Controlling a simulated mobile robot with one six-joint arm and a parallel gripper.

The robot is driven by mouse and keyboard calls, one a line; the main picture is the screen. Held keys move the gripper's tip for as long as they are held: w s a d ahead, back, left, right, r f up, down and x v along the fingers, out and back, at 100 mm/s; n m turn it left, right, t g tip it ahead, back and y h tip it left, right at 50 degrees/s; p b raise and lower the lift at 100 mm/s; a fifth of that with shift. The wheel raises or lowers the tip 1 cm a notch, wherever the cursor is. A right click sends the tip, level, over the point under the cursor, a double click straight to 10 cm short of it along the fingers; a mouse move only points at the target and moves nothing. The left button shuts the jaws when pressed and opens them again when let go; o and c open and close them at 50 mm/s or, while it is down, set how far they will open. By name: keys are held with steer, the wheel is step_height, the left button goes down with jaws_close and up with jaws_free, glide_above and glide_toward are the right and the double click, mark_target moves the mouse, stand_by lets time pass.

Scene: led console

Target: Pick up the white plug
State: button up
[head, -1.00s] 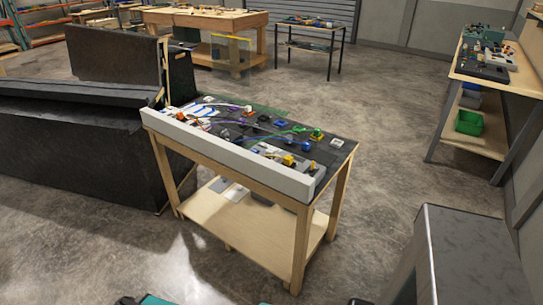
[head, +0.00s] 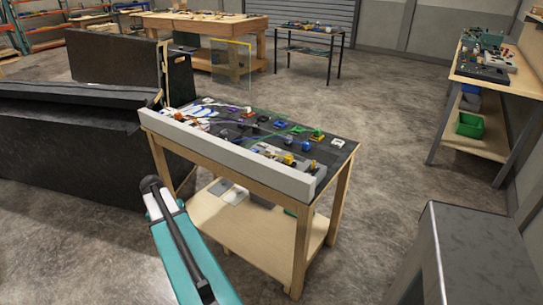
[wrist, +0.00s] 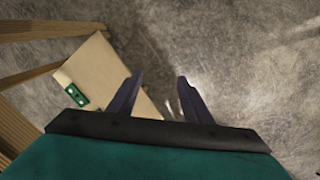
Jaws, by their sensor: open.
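The console table (head: 225,153) stands in the middle of the head view, its dark top crowded with small coloured plugs, blocks and cables. A small white piece (head: 337,143) sits near its right end; it may be the white plug, but it is too small to be sure. Other whitish pieces lie at the far left end. My gripper (wrist: 160,76) is open and empty in the wrist view, pointing down over the floor and the table's lower shelf (wrist: 108,75). No plug shows between its fingers. I cannot make it out in the head view.
A light raised edge runs along the table's front. A green board (wrist: 76,95) lies on the lower shelf. A black bulky unit (head: 70,140) stands left, a grey metal cabinet (head: 470,250) at the lower right. Bare floor lies to the right.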

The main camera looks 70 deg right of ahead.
steer(key=s+d+r+m+h+b, duration=0.1)
steer(key=s+d+r+m, duration=0.4)
steer(key=d+r, duration=0.75)
steer(key=s+d+r+m+h+b, duration=0.2)
steer(key=s+d+r, duration=0.6)
steer(key=d+r, duration=0.45)
steer(key=s+d+r+m, duration=0.2)
steer(key=s+d+r, duration=0.5)
steer(key=s+r, duration=0.1)
steer(key=shift+s+d+r+m+b, duration=0.3)
steer(key=shift+s+d+m+b, duration=0.05)
steer(key=shift+s+m+b, duration=0.1)
steer(key=shift+f, duration=0.15)
steer(key=p, duration=0.1)
glide_above(270, 150)
steer(key=a, duration=0.2)
step_height(270, 150, down, 8)
steer(key=shift+w, duration=0.3)
steer(key=shift+p+x, duration=0.6)
steer(key=shift+x, duration=1.85)
